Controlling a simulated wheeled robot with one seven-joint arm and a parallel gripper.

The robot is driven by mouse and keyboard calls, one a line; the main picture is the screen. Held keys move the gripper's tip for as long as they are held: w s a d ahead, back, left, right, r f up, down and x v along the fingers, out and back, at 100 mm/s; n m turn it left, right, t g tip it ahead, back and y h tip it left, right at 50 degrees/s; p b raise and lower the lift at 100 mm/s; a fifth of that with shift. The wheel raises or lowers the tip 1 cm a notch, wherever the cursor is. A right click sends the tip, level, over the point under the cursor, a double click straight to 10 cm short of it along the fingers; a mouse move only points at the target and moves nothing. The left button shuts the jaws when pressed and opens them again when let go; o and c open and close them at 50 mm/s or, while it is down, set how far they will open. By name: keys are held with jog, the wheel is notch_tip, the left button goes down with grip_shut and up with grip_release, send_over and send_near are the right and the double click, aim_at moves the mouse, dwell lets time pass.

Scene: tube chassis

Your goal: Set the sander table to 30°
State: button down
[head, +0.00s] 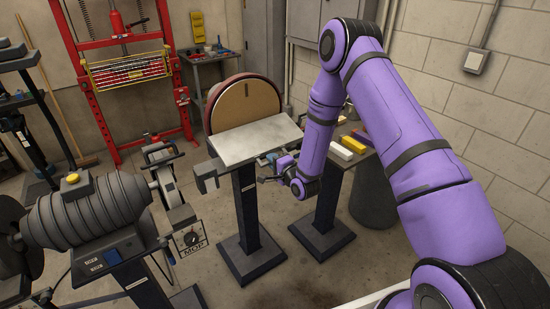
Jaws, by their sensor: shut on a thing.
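The sander table (256,140) is a pale grey metal plate in front of the sander's round tan disc (245,106). It looks tilted, but I cannot read its angle. It sits on a dark pedestal (247,205). My gripper (268,170) is just below the table's right front edge, at the end of my purple arm. It is shut on a small part there. The part is mostly hidden by the jaws and too small to make out. No angle scale is readable in this view.
A second dark pedestal stand (323,215) with yellow, white and red blocks (353,143) on top is close on the right. A grey motor machine (88,210) stands at left front. A red press frame (120,65) is behind. Some floor between the stands is clear.

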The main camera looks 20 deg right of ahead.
jog(key=shift+w+a+f, duration=0.1)
jog(key=shift+w+f, duration=0.3)
jog(key=shift+f, duration=0.45)
jog(key=shift+w+a+f, duration=0.1)
jog(key=shift+w+f, duration=0.3)
jog(key=shift+f, duration=0.45)
jog(key=c, duration=1.1)
grip_release()
jog(key=shift+w+f, duration=0.1)
jog(key=shift+c, duration=0.2)
jog(key=v, duration=1)
jog(key=shift+s, duration=0.4)
jog(key=shift+d+r, duration=0.1)
jog(key=shift+r, duration=0.15)
